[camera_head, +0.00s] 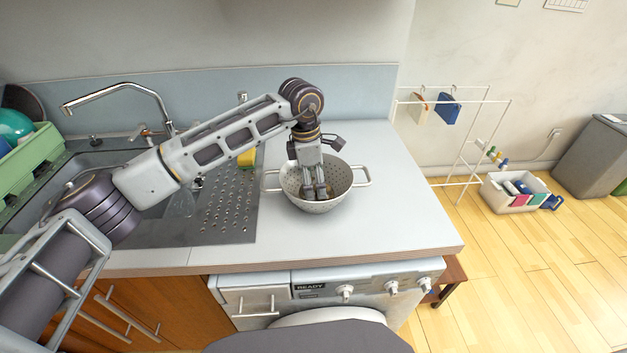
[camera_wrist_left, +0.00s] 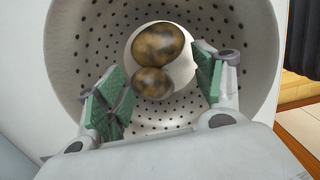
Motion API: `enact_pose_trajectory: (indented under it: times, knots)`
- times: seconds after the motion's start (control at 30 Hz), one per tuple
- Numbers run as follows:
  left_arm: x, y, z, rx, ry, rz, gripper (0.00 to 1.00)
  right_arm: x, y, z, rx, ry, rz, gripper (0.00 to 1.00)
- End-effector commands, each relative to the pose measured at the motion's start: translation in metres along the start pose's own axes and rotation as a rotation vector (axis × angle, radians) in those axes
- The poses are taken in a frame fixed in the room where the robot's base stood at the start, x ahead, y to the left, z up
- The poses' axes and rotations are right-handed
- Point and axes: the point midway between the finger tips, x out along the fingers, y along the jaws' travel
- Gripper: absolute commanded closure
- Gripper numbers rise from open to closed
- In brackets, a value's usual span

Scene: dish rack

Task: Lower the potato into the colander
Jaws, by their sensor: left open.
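The white colander (camera_head: 341,181) with holes and two side handles stands upright on the counter. My left gripper (camera_head: 315,194) points down into it. In the left wrist view, two brown, dark-mottled potatoes lie inside the colander (camera_wrist_left: 83,45) near its pale flat bottom. One potato (camera_wrist_left: 158,44) is farther up the picture, and the other potato (camera_wrist_left: 150,83) is just below it, seeming to touch it. My left gripper (camera_wrist_left: 160,88) is open, with green pads on either side of the lower potato and gaps to both. My right gripper is not in view.
The counter (camera_head: 400,210) right of the colander is clear. A sink with a faucet (camera_head: 120,90) and a drainboard (camera_head: 225,215) lie left. A yellow item (camera_head: 246,158) sits behind the drainboard. A green rack (camera_head: 30,160) stands far left.

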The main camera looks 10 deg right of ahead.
Motion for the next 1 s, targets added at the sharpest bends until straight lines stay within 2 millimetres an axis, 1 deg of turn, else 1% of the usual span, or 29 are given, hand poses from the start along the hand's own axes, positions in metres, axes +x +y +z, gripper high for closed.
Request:
enact_pose_trajectory:
  times: [0.03,0.27,0.47,0.57,1.0]
  knots:
    - [0.001,0.000,0.000,0.000,0.000,0.000,0.32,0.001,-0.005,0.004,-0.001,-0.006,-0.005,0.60]
    - [0.000,0.000,0.000,0.000,0.000,0.000,0.32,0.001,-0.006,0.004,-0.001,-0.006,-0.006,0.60]
    - [-0.010,0.001,0.000,0.000,0.000,0.002,0.32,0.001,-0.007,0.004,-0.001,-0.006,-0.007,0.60]
    - [-0.018,0.001,0.000,0.000,-0.001,0.003,0.32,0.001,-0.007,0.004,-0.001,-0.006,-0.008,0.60]
    - [-0.066,0.000,-0.001,-0.001,-0.001,0.002,0.32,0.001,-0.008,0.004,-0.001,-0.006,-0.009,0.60]
